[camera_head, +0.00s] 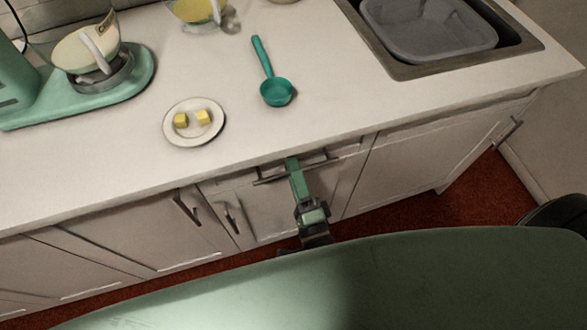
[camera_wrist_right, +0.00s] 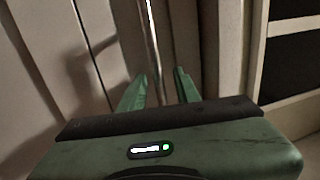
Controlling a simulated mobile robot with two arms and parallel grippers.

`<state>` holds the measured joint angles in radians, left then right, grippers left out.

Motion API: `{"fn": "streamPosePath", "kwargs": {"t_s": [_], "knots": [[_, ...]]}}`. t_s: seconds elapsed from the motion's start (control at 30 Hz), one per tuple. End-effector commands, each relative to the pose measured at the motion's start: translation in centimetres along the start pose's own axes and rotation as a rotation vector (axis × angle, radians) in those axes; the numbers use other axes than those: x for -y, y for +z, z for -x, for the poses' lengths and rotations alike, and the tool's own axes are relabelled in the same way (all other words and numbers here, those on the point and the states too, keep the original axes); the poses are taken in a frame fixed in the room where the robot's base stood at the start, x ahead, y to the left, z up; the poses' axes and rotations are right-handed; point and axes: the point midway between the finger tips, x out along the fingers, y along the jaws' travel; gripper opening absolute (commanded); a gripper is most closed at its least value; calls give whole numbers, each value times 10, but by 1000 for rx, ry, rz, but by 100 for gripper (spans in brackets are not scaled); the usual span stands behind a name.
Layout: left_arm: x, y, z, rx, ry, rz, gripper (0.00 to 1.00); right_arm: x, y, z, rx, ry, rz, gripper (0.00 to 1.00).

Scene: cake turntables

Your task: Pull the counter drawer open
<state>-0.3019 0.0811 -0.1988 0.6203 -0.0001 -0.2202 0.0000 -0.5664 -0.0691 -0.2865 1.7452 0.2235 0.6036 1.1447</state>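The counter drawer (camera_head: 348,149) is in the cabinet front just under the worktop, and I see no clear gap showing it pulled out. Its long metal bar handle (camera_head: 325,163) runs across its front. My right gripper (camera_head: 293,163) is at this handle, reaching in from below in the head view. In the right wrist view the handle bar (camera_wrist_right: 151,38) runs between the two green fingers of the right gripper (camera_wrist_right: 161,76). The fingers stand apart, with space visible beside the bar. My left gripper is not in view.
Cabinet doors with handles (camera_head: 188,207) flank the drawer. On the counter (camera_head: 335,90) are a plate (camera_head: 193,136) with two yellow cubes, a teal ladle (camera_head: 277,92), a green mixer (camera_head: 130,80) and a sink with a grey basin (camera_head: 425,35). Red floor (camera_head: 470,205) shows at right.

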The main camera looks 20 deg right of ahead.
Motion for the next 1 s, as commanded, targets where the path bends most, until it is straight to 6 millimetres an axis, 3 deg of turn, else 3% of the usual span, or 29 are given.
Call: {"fn": "streamPosePath", "kwargs": {"t_s": [0.07,0.2,1.0], "knots": [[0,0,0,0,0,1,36,0,0,0,0,0,0,32],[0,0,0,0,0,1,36,0,0,0,0,1,0,0],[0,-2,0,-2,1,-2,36,0,0,1,1,1,0,0]]}}
